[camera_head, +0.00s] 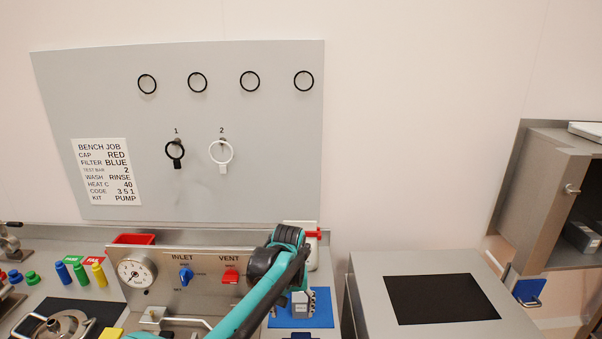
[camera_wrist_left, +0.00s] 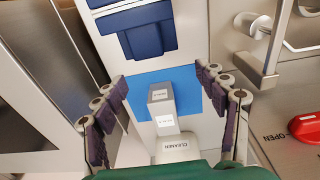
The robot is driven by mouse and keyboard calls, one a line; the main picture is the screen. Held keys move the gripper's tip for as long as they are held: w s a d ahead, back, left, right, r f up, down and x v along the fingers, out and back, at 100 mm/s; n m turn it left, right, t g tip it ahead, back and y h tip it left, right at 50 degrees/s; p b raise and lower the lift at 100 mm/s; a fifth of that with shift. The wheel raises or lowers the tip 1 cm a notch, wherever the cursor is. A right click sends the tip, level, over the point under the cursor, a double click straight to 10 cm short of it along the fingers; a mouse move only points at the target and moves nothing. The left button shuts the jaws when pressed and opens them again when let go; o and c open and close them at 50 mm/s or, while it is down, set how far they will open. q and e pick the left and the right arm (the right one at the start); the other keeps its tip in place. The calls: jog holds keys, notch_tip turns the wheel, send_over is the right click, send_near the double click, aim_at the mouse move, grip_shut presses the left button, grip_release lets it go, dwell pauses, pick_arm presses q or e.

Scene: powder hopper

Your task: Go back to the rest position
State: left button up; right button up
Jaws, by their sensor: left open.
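My left arm comes in from the bottom of the head view, and its wrist is over the right end of the bench panel. My left gripper (camera_head: 304,299) points down over a blue mat (camera_head: 322,321) and is partly hidden by the wrist. In the left wrist view the two fingers of the left gripper (camera_wrist_left: 160,78) are spread wide. A pale grey labelled block (camera_wrist_left: 161,107) stands on the blue mat (camera_wrist_left: 182,77) between and below them, apart from both fingers. My right gripper is not in view.
A white bottle with a red top (camera_head: 312,236) stands close behind my left wrist. The steel panel (camera_head: 205,267) with gauge, blue inlet knob (camera_head: 186,275) and red vent knob (camera_head: 231,276) is left of it. A steel cabinet (camera_head: 365,300) is to the right. Air above is clear.

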pick_arm(q)
jog(key=s+a+r+t+b, duration=0.25)
jog(key=s+a+r, duration=0.25)
jog(key=s+a, duration=0.65)
jog(key=s+a+f+t, duration=0.2)
jog(key=s, duration=0.4)
jog(key=s+a+f+t+b, duration=0.1)
jog(key=s+f+t, duration=0.1)
jog(key=s, duration=0.5)
jog(key=shift+s+a+f, duration=0.15)
jog(key=shift+a+f, duration=0.25)
jog(key=shift+f, duration=0.4)
